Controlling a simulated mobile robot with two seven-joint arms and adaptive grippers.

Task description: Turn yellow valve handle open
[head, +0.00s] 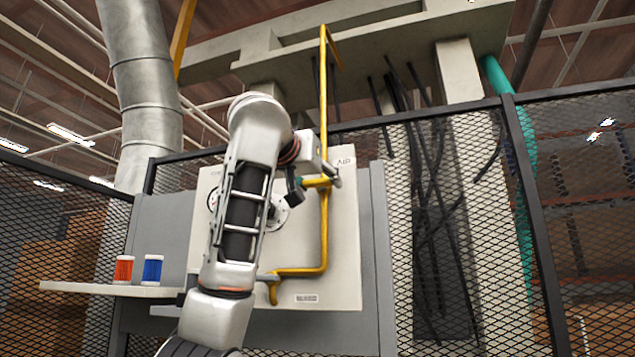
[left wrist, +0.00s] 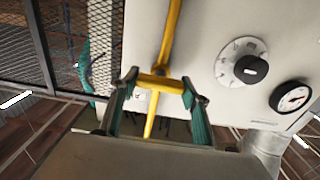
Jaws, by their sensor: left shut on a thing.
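The yellow valve handle (left wrist: 160,84) is a short bar on a yellow pipe (head: 324,230) that runs up the front of a pale panel box. In the left wrist view it lies crosswise to the pipe. My left gripper (left wrist: 160,90) is shut on the handle, with one teal-padded finger at each end of it. My right gripper is in neither view.
The panel box (head: 345,250) carries a dial (left wrist: 243,62) and a round gauge (left wrist: 290,96). A shelf (head: 90,288) at the left holds a red spool (head: 123,270) and a blue spool (head: 153,270). Black mesh fencing (head: 440,220) stands around the machine.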

